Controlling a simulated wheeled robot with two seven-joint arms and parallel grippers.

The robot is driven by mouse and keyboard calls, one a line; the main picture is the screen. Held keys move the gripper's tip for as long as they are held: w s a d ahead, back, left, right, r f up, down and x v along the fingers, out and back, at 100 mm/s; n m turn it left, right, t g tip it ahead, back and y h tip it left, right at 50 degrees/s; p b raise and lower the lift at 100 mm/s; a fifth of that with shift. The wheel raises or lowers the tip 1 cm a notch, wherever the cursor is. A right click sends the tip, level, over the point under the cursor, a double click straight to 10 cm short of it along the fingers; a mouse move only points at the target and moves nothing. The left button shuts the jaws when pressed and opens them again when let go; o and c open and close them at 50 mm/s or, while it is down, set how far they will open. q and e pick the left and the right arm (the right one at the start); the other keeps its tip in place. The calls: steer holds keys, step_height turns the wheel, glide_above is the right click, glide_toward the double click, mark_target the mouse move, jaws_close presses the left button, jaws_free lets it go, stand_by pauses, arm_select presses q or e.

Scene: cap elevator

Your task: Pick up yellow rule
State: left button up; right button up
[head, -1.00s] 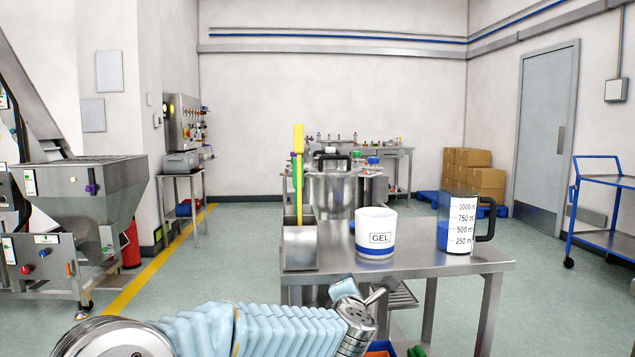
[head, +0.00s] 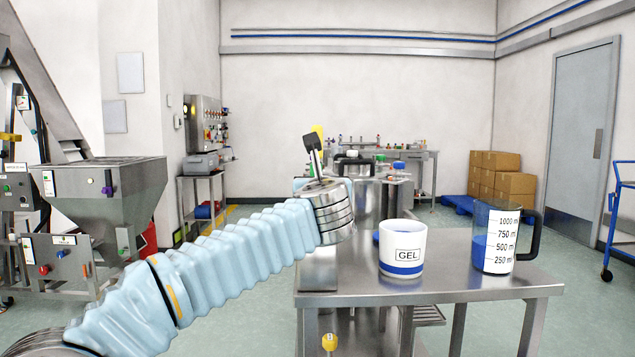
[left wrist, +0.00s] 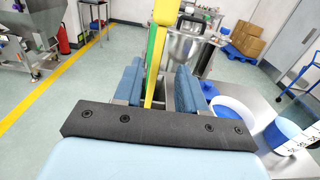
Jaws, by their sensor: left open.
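The yellow rule (left wrist: 154,66) stands upright in the left wrist view, between the two blue-padded fingers of my left gripper (left wrist: 157,85). The gripper is open, with a finger on each side of the rule; I cannot tell whether either touches it. A green strip (left wrist: 150,50) stands against the rule. My right gripper is in neither view.
A white GEL cup (head: 402,254) and a clear measuring jug (head: 490,240) with blue content stand on the metal table (head: 450,284), right of the holder. The table's front right is bare. A steel vessel (head: 368,197) is behind, and a grey hopper machine (head: 100,195) stands left.

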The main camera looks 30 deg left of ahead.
arm_select(q)
steer(key=p+x, duration=0.1)
steer(key=x, duration=0.5)
steer(key=shift+w+a+f, duration=0.15)
steer(key=shift+a+f, duration=0.15)
steer(key=shift+a, duration=0.1)
jaws_close()
